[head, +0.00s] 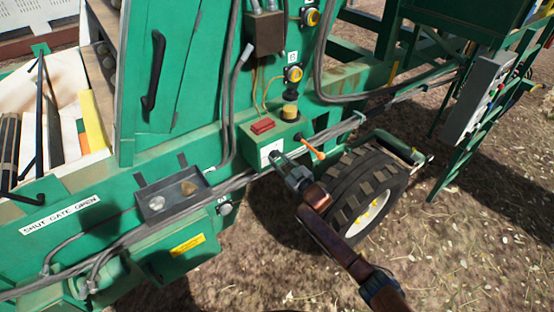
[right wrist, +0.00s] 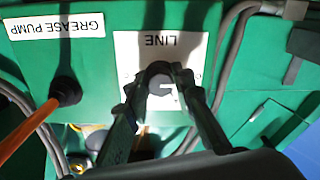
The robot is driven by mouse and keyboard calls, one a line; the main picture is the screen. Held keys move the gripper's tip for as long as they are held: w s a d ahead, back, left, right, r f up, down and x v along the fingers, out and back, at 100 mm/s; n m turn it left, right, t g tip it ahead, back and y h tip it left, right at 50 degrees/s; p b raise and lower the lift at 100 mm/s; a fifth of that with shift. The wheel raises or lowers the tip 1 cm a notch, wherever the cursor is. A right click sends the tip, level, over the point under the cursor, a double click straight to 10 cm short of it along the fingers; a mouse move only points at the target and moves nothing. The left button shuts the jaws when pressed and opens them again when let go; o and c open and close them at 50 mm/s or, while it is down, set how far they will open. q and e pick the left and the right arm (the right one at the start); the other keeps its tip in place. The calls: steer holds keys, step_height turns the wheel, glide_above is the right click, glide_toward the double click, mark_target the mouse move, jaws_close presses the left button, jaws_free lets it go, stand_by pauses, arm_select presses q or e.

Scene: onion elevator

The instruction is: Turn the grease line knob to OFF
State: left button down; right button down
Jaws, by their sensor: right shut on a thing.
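The line knob (right wrist: 158,74) is dark and round with a pale mark on its face. It sits on a white plate (right wrist: 190,48) that reads LINE, upside down in the right wrist view. The plate also shows on the green box (head: 270,153) in the head view. My right gripper (right wrist: 160,84) is shut on the knob, with one finger on each side. In the head view my right gripper (head: 277,160) reaches the box front and hides the knob. The mark's exact direction and any position words are hard to read. My left gripper is not in view.
An orange-handled lever (head: 313,149) sticks out just right of the knob, by a GREASE PUMP label (right wrist: 54,24). A red switch (head: 263,126) is on the box top. A tire (head: 365,190) stands close right. Conduits run below, beside an open metal tray (head: 170,211).

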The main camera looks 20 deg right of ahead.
steer(key=shift+f, duration=0.15)
steer(key=c, duration=1.7)
jaws_free()
steer(key=shift+o, duration=0.2)
steer(key=shift+s, duration=0.1)
steer(key=v, duration=1.2)
